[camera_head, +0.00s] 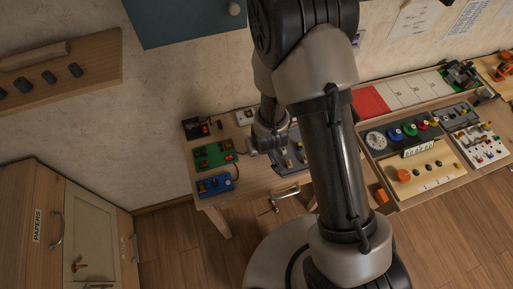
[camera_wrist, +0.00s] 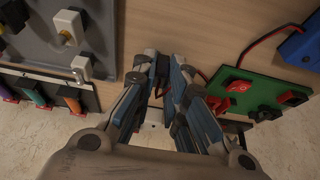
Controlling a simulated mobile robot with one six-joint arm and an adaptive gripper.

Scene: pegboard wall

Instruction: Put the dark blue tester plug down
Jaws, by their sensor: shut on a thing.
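My gripper (camera_wrist: 163,74) reaches over the wooden bench in the wrist view, its two blue-and-black fingers close together. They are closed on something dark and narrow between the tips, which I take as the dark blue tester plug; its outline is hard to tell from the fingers. In the head view my arm hides the fingertips and the plug. A white plate (camera_wrist: 152,134) shows partly behind the fingers in the wrist view.
A green board with red switches (camera_wrist: 258,95) lies right of my gripper; it also shows in the head view (camera_head: 212,155). A blue box (camera_head: 214,185) sits in front of it. A grey panel (camera_wrist: 55,48) lies left of the fingers. Bare wood shows between.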

